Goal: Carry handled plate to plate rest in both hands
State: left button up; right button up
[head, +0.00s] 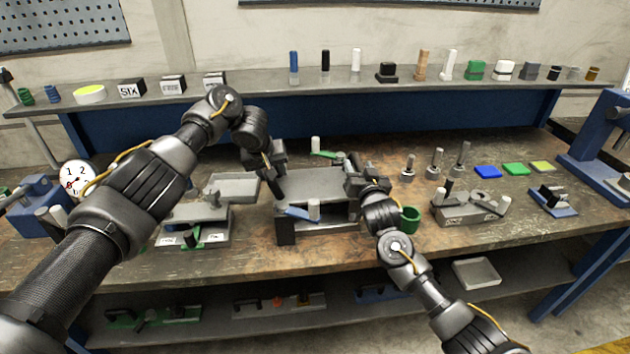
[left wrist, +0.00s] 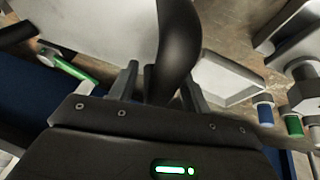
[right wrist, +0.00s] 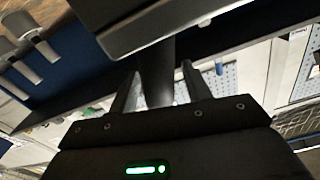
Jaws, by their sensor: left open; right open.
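The handled plate (head: 310,184), a flat grey plate, lies at the middle of the bench between my two grippers. My left gripper (head: 274,180) is at its left edge. In the left wrist view a black curved handle (left wrist: 175,45) stands between the open fingers, beside the pale plate (left wrist: 105,25). My right gripper (head: 353,181) is at the plate's right edge. In the right wrist view a dark handle post (right wrist: 157,75) lies between the open fingers, under a dark slab. Whether the fingers touch the handles I cannot tell. I cannot tell which thing is the plate rest.
A grey tray (head: 235,186) is left of the plate. A green cup (head: 409,220) stands close to my right forearm. A grey block with pegs (head: 468,209) is farther right. A white-and-blue piece (head: 312,210) is at the plate's front. A shelf with several small items runs behind.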

pick_arm(q)
jog(key=shift+f, duration=0.2)
pick_arm(e)
jog(key=shift+w, duration=0.25)
pick_arm(q)
jog(key=shift+w, duration=0.1)
grip_shut()
pick_arm(e)
grip_shut()
dwell(0.7)
